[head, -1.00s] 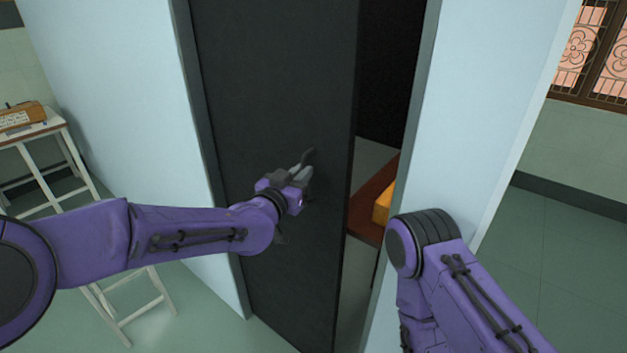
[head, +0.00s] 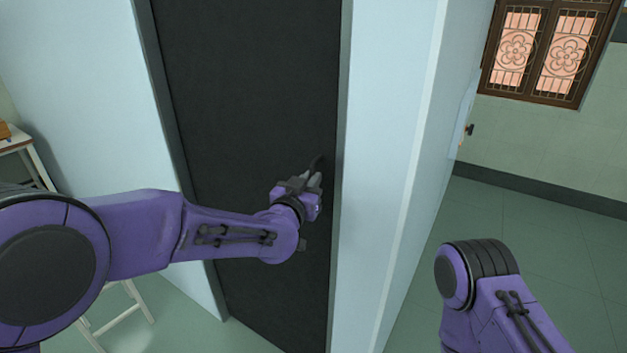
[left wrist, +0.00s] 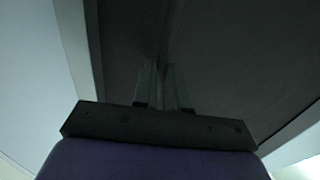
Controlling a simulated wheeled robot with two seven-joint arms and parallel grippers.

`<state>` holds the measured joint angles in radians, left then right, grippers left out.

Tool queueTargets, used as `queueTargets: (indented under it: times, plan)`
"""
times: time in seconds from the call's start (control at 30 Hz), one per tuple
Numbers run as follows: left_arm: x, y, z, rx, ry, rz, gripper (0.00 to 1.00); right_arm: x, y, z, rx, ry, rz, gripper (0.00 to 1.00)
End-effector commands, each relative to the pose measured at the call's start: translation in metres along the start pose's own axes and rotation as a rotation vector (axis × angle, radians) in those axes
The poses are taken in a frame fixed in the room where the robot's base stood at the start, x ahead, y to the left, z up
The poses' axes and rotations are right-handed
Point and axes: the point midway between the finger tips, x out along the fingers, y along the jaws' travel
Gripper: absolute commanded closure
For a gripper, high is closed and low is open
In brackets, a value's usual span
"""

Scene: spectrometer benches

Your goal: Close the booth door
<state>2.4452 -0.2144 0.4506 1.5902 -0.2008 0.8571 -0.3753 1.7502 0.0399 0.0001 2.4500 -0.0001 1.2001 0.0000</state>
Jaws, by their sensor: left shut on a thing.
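The booth door (head: 245,100) is a dark panel that fills its grey frame in the head view. No gap shows along its right edge; whether it is latched cannot be told. Its dark handle (head: 318,163) is near the right edge. My left gripper (head: 314,178) is shut on the handle and hides part of it. In the left wrist view the fingers (left wrist: 163,85) are close together in front of the dark door (left wrist: 225,65). My right arm shows at the lower right, but its gripper is out of view.
Pale blue booth walls (head: 385,130) stand on both sides of the door. A white-legged table (head: 25,155) is at the far left. A barred window (head: 548,50) is at the upper right. Green floor (head: 545,225) lies open on the right.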

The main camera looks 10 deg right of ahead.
Motion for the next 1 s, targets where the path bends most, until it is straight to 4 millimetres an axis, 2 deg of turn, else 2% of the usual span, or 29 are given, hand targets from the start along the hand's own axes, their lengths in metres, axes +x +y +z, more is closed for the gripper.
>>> queueTargets:
  times: [0.27,0.3,0.37,0.4,0.73,0.87,1.0]
  plan:
    - [-0.001,0.005,0.001,0.001,-0.002,0.01,1.0,0.0,0.0,0.0,0.0,0.0,0.0,0.57]
    - [-0.001,0.005,0.001,0.001,-0.003,0.01,0.84,0.0,0.0,0.0,0.0,0.0,0.0,0.57]
    - [-0.001,0.005,0.001,0.001,-0.003,0.009,0.65,0.0,0.0,0.0,0.0,0.0,0.0,0.57]
    - [-0.001,0.004,0.001,0.001,-0.003,0.008,0.62,0.0,0.0,0.0,0.0,0.0,0.0,0.57]
    - [-0.007,0.001,0.001,0.003,-0.001,0.002,0.62,0.003,0.0,0.001,0.0,0.0,0.0,0.57]
    - [-0.032,0.002,0.003,0.004,-0.002,0.004,0.62,0.011,-0.001,0.005,0.0,0.0,0.0,0.57]
    - [-0.067,0.003,0.003,0.004,0.0,0.005,0.62,0.021,-0.002,0.009,0.0,0.0,0.0,0.57]
